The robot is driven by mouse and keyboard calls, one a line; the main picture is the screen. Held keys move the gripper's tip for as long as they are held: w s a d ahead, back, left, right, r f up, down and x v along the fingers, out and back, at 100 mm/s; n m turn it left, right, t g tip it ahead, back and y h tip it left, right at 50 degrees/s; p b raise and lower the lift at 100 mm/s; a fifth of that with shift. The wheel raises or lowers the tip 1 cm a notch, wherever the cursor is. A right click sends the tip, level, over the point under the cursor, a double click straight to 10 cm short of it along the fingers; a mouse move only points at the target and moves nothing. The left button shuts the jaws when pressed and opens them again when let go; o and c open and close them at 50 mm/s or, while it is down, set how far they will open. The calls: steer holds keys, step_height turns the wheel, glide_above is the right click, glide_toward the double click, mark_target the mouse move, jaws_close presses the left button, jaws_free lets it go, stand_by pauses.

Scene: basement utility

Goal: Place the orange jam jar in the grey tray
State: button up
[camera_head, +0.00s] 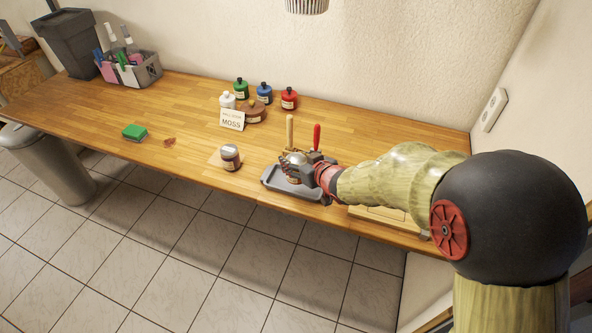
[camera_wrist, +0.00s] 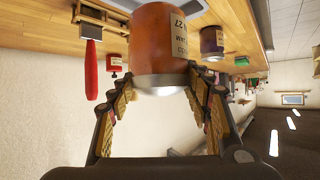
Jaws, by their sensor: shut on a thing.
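The orange jam jar (camera_wrist: 158,38), with a silver lid and a pale label, is between the fingers of my gripper (camera_wrist: 160,82) in the wrist view. The fingers are shut on it near the lid. In the head view my gripper (camera_head: 298,165) is over the grey tray (camera_head: 276,187), at the front edge of the wooden bench. The jar's orange side shows only a little there. Its base is out of the wrist view, so I cannot tell whether it touches the tray.
A dark jar with a silver lid (camera_head: 230,158) stands on a small board left of the tray. Upright tools with a red handle (camera_head: 316,136) stand just behind the tray. Several bottles (camera_head: 264,93) and a MOSS sign (camera_head: 232,120) are farther back. Bench between sponge (camera_head: 134,132) and board is mostly clear.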

steer(key=w+f, duration=0.3)
steer(key=shift+a+f+b, duration=0.1)
steer(key=shift+f+b, duration=0.2)
steer(key=shift+b, duration=0.05)
steer(key=shift+w+f+b, duration=0.15)
steer(key=shift+f+b, duration=0.1)
steer(key=shift+f, duration=0.6)
steer(key=shift+w+f+b, duration=0.1)
steer(key=shift+f+b, duration=0.15)
steer(key=shift+f, duration=0.6)
steer(key=shift+f, duration=0.1)
steer(key=shift+f, duration=0.1)
steer(key=o, duration=1.5)
steer(key=shift+f, duration=0.1)
steer(key=shift+o, duration=0.3)
